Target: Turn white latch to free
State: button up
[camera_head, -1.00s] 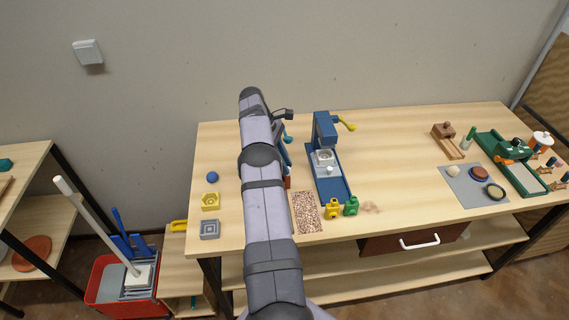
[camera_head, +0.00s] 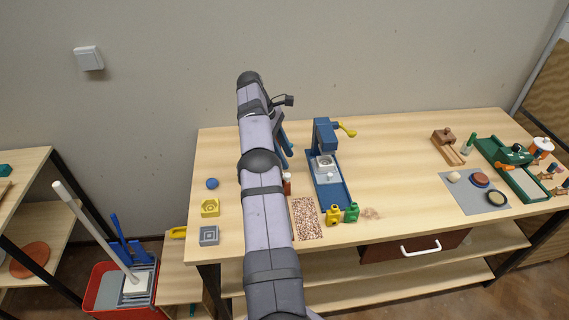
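A blue press-like device (camera_head: 331,184) with a yellow handle (camera_head: 346,130) stands left of the table's middle. It carries a pale block (camera_head: 325,162) and a small white knob (camera_head: 328,176) low on its front. I cannot tell for sure whether this knob is the white latch. My arm crosses the view from the bottom and rises left of the device. My gripper is mostly hidden behind the arm; blue finger-like parts show left of the device, apart from the white knob. Their opening cannot be made out.
A speckled tray (camera_head: 306,217), yellow (camera_head: 333,214) and green (camera_head: 351,212) pieces stand in front. A blue ball (camera_head: 212,184), yellow block (camera_head: 210,208) and grey block (camera_head: 209,235) lie left. A grey mat (camera_head: 462,195) and green device (camera_head: 520,176) are right. The table's middle right is clear.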

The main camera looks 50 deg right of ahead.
jog(key=shift+r+p, duration=1.15)
jog(key=shift+r, duration=0.65)
jog(key=s+d+r+m+t+b, duration=0.2)
jog(key=s+r+b, duration=0.7)
jog(key=r+b, duration=0.15)
jog(key=w+a+f+m+t, duration=0.1)
jog(key=a+f+m+t, duration=0.1)
jog(key=a+f+m, duration=0.3)
jog(key=a+f+t, duration=0.1)
jog(key=a+f, duration=0.2)
jog(key=f, duration=0.5)
jog(key=w+d+m, duration=0.1)
jog(key=m, duration=0.1)
jog(key=w+d+m+t+h, duration=0.1)
jog(key=w+m, duration=0.1)
jog(key=w+d+f+m+t, duration=0.1)
jog(key=m, duration=0.1)
jog(key=shift+w+d+m+h+b, duration=0.2)
jog(key=shift+d+m+h+b, duration=0.1)
jog(key=shift+h, duration=0.1)
